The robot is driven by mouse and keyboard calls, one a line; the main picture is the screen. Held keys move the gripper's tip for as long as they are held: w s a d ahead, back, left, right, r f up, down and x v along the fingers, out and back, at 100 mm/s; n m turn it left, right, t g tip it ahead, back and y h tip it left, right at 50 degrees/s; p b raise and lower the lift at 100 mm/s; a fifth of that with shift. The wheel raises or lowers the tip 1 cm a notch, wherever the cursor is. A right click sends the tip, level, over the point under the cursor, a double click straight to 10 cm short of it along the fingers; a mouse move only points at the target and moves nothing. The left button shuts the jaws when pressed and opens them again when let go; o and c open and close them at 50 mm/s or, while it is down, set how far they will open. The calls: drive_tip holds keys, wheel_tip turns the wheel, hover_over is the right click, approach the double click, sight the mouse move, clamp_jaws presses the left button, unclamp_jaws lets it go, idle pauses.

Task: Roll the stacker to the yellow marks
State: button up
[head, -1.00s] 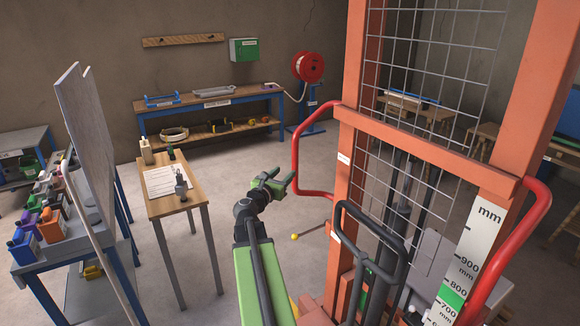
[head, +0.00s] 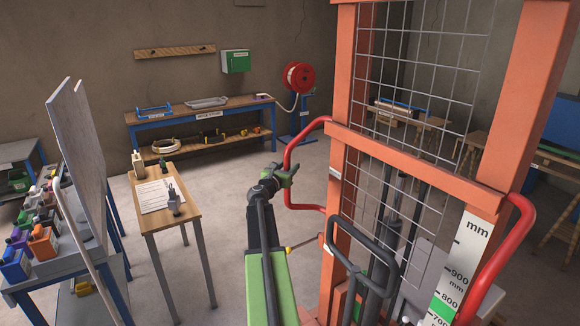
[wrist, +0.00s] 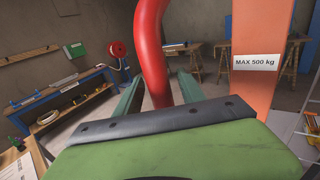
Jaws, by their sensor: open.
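The stacker has an orange frame (head: 420,165) with a wire mesh and stands at the right in the head view. It has a red handle at the left (head: 290,152) and another at the right (head: 520,225), and a black looped bar (head: 350,255) at the front. My gripper (head: 290,170) is open at the left red handle. In the wrist view this handle (wrist: 156,50) runs down between the two spread green fingers. I cannot tell whether either finger touches it. I cannot make out yellow floor marks.
A small wooden table (head: 190,212) with a paper and a bottle stands left of my arm. A blue bench (head: 60,270) with bottles is at far left. A workbench (head: 205,115) and red hose reel (head: 299,77) stand at the back. The floor (head: 240,190) between is clear.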

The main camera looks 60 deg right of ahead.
drive_tip(key=shift+d, duration=0.8)
clamp_jaws()
idle(0.9)
